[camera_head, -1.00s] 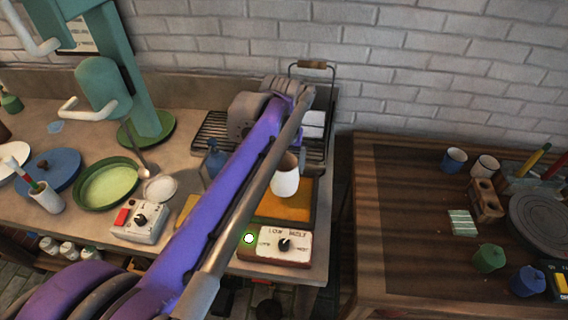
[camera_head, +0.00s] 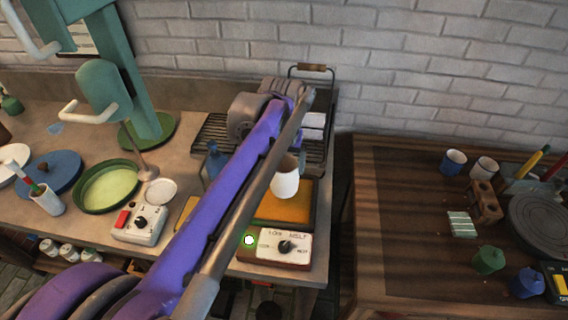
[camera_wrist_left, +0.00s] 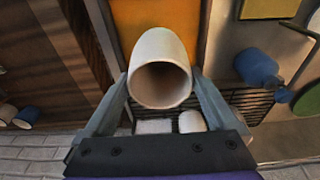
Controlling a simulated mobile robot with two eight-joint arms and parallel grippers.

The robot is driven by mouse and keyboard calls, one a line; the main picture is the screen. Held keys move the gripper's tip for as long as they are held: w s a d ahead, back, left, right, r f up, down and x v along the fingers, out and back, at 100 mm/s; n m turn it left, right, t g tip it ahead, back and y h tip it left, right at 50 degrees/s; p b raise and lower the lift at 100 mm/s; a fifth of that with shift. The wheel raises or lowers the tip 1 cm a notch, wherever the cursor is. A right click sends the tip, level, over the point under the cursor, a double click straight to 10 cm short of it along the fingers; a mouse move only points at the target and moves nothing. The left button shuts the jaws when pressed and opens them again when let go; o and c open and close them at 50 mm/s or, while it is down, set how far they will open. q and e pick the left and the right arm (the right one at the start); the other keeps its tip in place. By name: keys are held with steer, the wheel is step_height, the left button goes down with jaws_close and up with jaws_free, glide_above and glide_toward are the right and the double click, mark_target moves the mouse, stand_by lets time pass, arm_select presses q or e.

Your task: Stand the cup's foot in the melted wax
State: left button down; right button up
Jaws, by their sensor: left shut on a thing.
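The white cup (camera_head: 285,182) is upright over the pan of orange wax (camera_head: 288,208). Its foot overlaps the wax in the head view, but I cannot tell whether it touches. My left gripper (camera_wrist_left: 158,80) is shut on the cup, with one finger on each side. In the left wrist view the cup's open mouth (camera_wrist_left: 160,84) faces the camera, and the wax (camera_wrist_left: 190,22) shows behind it. My purple left arm hides the left part of the wax pan in the head view. My right gripper is not in view.
A control box (camera_head: 285,246) with a knob and lit green lamp sits in front of the pan. A wire rack (camera_head: 215,135) with white pieces stands behind. A blue bottle (camera_head: 216,160) is left of the arm. A wooden table (camera_head: 400,220) with cups and jars stands right, across a gap.

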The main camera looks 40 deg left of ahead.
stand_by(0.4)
arm_select(q)
step_height(320, 180, up, 4)
steer(key=p, duration=0.3)
stand_by(0.3)
